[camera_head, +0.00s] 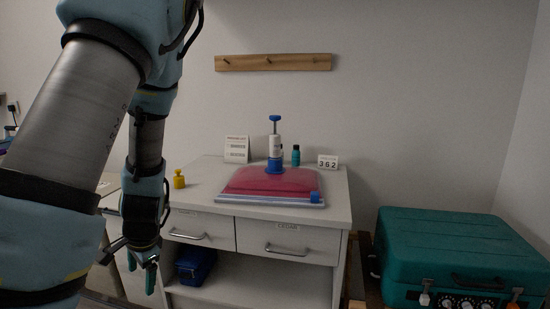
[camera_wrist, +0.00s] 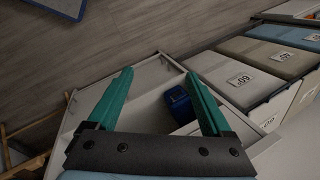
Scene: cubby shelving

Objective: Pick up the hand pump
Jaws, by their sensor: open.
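The hand pump (camera_head: 275,146) has a white barrel with a blue top knob and a blue base. It stands upright on or just behind a pink-red padded bag (camera_head: 262,181) on the cabinet top. My gripper (camera_head: 146,273) hangs low in front of the cabinet's left side, well to the left of the pump and below the top. In the wrist view my gripper (camera_wrist: 160,95) has its two teal fingers spread apart with nothing between them. The pump does not show in the wrist view.
A blue case (camera_head: 195,266) lies on the open shelf below the drawers. A teal case (camera_head: 455,262) stands at right.

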